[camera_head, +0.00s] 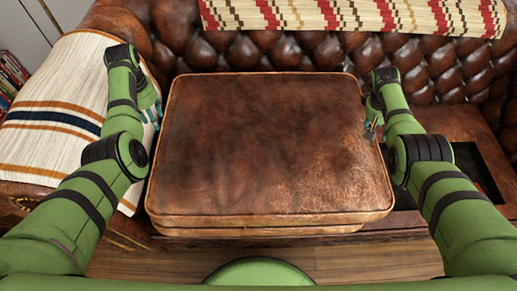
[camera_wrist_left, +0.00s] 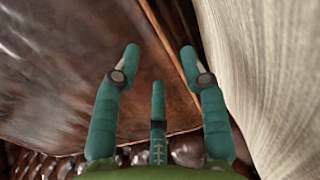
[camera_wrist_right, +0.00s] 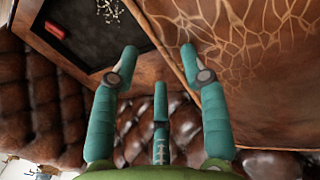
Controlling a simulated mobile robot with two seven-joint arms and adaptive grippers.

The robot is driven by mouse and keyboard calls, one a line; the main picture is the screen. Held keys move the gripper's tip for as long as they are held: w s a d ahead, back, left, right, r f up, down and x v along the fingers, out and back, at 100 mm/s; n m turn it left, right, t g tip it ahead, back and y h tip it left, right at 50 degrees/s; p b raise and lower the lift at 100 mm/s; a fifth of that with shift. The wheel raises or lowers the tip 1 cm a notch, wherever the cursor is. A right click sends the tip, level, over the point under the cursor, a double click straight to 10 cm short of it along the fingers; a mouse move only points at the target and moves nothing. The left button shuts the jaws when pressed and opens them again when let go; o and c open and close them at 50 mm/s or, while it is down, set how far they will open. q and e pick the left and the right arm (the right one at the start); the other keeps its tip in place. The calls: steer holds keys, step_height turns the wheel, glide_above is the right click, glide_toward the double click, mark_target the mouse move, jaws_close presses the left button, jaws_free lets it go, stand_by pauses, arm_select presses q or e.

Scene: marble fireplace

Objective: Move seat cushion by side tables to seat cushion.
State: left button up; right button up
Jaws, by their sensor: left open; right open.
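A brown leather seat cushion (camera_head: 265,145) with piped edges lies flat in the middle of the sofa, its right part cracked. My left gripper (camera_head: 155,112) is open at the cushion's left side, between it and the draped arm. In the left wrist view, my left gripper (camera_wrist_left: 158,65) has its fingers apart near the cushion's edge, with leather (camera_wrist_left: 80,80) to the left. My right gripper (camera_head: 372,128) is open at the cushion's right side. In the right wrist view, my right gripper (camera_wrist_right: 158,65) has its fingers apart beside the cushion (camera_wrist_right: 250,70). Firm contact cannot be told.
A striped cream cloth (camera_head: 60,105) covers the left armrest close to my left gripper. The tufted sofa back (camera_head: 290,52) rises behind, with a patterned throw (camera_head: 350,15) on top. Right of the cushion is a dark recess or tray (camera_wrist_right: 85,35) holding a red object (camera_wrist_right: 54,30).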

arm_select(q)
step_height(320, 180, up, 6)
steer(key=shift+f, duration=0.15)
arm_select(e)
steer(key=v, duration=1.2)
steer(key=shift+r, duration=0.1)
